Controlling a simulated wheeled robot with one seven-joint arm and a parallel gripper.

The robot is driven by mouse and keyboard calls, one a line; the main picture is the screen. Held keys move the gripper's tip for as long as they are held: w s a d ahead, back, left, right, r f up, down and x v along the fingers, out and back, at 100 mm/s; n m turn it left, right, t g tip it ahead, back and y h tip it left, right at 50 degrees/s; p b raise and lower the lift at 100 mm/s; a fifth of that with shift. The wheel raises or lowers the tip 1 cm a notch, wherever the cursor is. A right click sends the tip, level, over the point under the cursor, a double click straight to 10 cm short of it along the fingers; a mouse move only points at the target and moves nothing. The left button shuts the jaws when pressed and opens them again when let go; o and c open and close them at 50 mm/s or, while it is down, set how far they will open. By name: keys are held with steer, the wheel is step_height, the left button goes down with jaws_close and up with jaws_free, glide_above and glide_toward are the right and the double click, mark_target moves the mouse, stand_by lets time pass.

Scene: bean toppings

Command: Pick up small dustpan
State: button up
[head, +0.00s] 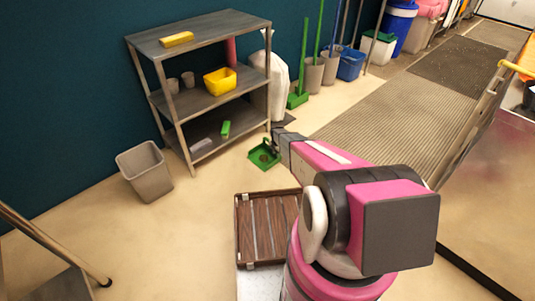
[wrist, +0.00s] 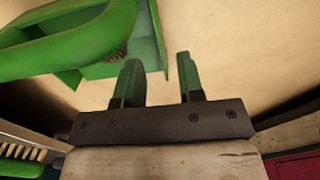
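The small green dustpan (head: 263,157) lies on the floor in front of the metal shelf in the head view. In the wrist view the dustpan (wrist: 85,40) fills the upper left, with its thick looped handle crossing that corner. My gripper (wrist: 158,63) is open, its two fingers apart. The dustpan's edge shows behind the left finger and partly in the gap; I cannot tell whether they touch. In the head view my gripper (head: 273,143) is small and dark, close above the dustpan, hiding part of it.
A metal shelf (head: 205,95) stands behind, holding a yellow bin (head: 220,81) and a green brush (head: 226,129). The brush also shows in the wrist view (wrist: 20,168). A grey bin (head: 145,172) stands left. A brown slatted crate (head: 266,230) is nearer. Floor left of the crate is clear.

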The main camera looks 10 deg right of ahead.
mark_target(275, 164)
step_height(275, 164, down, 8)
steer(key=shift+w+a+f, duration=0.1)
steer(key=shift+a+f, duration=0.05)
steer(key=shift+f, duration=0.1)
jaws_close()
